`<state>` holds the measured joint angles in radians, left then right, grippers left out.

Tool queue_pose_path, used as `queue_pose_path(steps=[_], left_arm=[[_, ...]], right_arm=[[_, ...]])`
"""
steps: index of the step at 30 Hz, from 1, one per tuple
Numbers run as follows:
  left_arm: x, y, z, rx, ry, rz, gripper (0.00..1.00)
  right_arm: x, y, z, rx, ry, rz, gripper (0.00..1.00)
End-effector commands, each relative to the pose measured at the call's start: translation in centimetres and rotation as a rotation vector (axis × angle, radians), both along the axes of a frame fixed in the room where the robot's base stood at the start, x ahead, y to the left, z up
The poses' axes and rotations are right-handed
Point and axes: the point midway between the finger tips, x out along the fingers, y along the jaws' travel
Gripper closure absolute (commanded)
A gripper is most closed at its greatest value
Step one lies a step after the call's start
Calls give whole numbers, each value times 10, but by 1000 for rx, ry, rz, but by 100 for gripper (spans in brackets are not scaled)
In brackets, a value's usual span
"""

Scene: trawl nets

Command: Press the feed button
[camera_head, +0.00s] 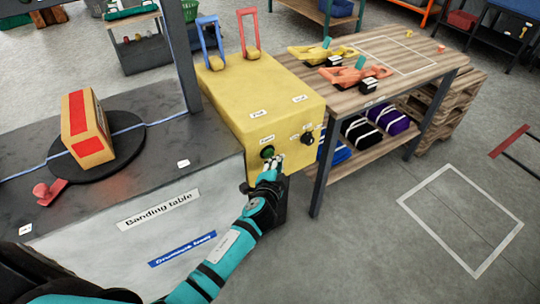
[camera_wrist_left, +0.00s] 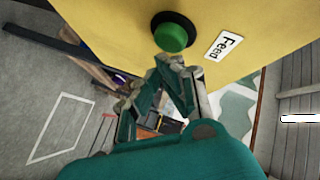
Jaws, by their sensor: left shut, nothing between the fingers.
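The green feed button (camera_wrist_left: 171,34) sits on the front face of a yellow machine (camera_head: 235,95), beside a white label reading "Feed" (camera_wrist_left: 224,46). In the head view the button (camera_head: 267,152) shows just above my left gripper (camera_head: 275,163). In the left wrist view my left gripper (camera_wrist_left: 172,65) is shut and empty, its fingertips just below the button. I cannot tell whether they touch it. A dark knob (camera_head: 307,138) is on the same face, to the right. My right gripper is not in view.
A banding table (camera_head: 205,120) stands left, with a box (camera_head: 87,125) on a dark round plate and a red handle (camera_head: 48,192). A wooden bench (camera_head: 400,70) with yellow and orange tools stands right. Open floor with a white outlined square (camera_head: 462,220) lies front right.

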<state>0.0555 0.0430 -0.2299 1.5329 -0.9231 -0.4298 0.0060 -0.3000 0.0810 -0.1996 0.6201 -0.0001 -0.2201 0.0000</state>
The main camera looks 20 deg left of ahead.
Motion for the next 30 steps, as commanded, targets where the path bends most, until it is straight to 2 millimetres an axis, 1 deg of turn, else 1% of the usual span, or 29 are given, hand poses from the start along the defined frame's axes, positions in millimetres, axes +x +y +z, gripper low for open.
queue_pose_path(steps=[11,24,27,30], left_arm=[[-2,-3,0,1,0,-1,100],[-26,-34,-2,-1,0,-1,100],[-30,-39,0,0,0,0,100],[-31,-40,0,1,-1,0,100]], right_arm=[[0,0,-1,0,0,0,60],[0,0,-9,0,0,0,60],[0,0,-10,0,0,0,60],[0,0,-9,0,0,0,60]])
